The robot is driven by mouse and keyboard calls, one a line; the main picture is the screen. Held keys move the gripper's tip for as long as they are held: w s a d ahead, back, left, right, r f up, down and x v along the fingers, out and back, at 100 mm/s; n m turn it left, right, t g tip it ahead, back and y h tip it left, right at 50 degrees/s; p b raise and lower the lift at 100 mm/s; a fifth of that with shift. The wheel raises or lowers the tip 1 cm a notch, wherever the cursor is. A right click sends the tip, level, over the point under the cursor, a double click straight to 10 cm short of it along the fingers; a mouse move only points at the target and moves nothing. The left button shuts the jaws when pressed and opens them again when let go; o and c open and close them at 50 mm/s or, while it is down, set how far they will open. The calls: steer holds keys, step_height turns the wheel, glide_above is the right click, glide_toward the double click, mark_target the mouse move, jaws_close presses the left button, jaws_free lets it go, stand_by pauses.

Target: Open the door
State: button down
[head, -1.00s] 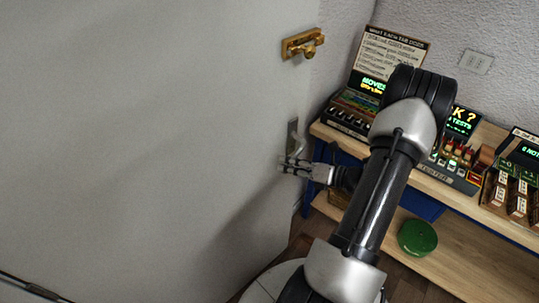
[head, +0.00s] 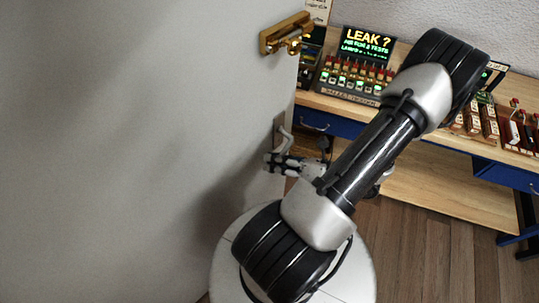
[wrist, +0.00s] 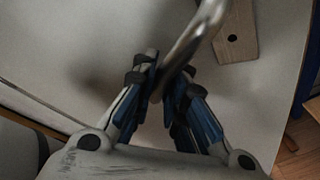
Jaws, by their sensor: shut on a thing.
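The door (head: 120,140) is a large pale grey panel filling the left of the head view. Its curved metal lever handle (head: 285,140) sits near the door's right edge. In the wrist view the handle (wrist: 190,42) comes down between the fingers, beside a plate with a dark hole (wrist: 235,38). My gripper (head: 270,163) is at the handle in the head view. In the wrist view my gripper's (wrist: 165,85) blue-padded fingers are closed on the handle's bar. A brass latch (head: 286,35) is fixed higher on the door near the same edge.
A wooden workbench (head: 425,127) with blue drawers and lit display panels (head: 362,62) stands beyond the door's edge on the right. Wood floor (head: 420,240) is clear at the lower right. A textured wall (head: 430,20) is behind the bench.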

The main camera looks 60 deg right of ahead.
steer(key=c, duration=1.6)
jaws_free()
steer(key=v, duration=1.2)
steer(key=shift+c, duration=0.2)
